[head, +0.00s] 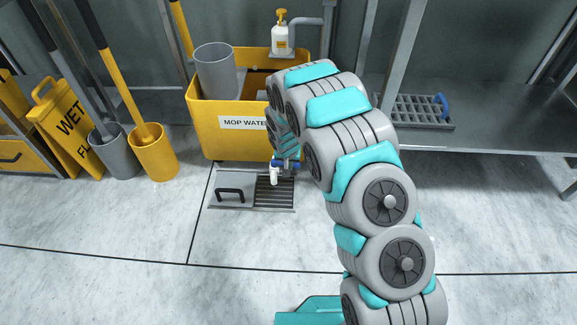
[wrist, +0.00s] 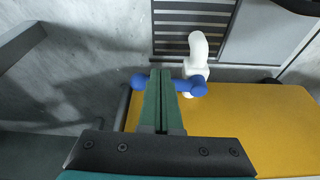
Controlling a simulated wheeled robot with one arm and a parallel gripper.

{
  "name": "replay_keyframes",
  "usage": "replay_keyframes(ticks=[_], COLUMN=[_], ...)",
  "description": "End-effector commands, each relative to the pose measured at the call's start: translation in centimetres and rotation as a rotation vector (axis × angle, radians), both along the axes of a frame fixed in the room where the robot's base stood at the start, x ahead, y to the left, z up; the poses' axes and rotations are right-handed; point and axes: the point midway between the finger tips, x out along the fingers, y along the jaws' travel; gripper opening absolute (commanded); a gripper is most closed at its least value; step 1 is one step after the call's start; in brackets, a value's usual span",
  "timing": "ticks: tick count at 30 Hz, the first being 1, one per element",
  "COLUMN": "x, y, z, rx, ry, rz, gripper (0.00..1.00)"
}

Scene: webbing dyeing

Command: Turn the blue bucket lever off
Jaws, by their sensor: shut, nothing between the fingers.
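The blue lever (wrist: 198,88) is a short bar with rounded ends beside a white spout (wrist: 198,50). In the wrist view it runs across the picture, with one end on each side of my fingers. My gripper (wrist: 161,76) is shut and empty, its green fingers together over the lever's middle, which they hide. I cannot tell whether they touch it. In the head view the lever (head: 288,163) and spout (head: 273,175) show low on the front of the yellow bucket (head: 215,138) marked MOP WATER. My arm hides the bucket's right part there.
A floor drain with a grate (head: 274,192) and a handled cover (head: 230,190) lies below the spout. A grey pail (head: 115,155), yellow pail (head: 153,155) and wet floor sign (head: 68,120) stand left. A metal shelf (head: 490,125) is right. The front floor is clear.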

Motion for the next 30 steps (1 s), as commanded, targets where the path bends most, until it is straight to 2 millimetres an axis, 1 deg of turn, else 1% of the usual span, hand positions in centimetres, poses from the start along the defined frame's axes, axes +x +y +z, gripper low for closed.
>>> replay_keyframes(ticks=[6, 19, 23, 26, 29, 30], x=[1.2, 1.3, 0.4, -0.9, -2.8, -3.3], y=[-0.3, -0.3, -0.5, -0.4, -0.3, -0.1], z=[-0.1, 0.0, 0.2, 0.4, 0.8, 1.6], rx=[0.0, 0.005, 0.003, 0.001, -0.002, -0.002], ry=[0.0, -0.01, -0.007, -0.003, 0.002, 0.001], rz=[0.0, 0.001, -0.002, -0.002, 0.0, 0.001], gripper=[0.0, 0.0, 0.0, 0.0, 0.0, 0.0])
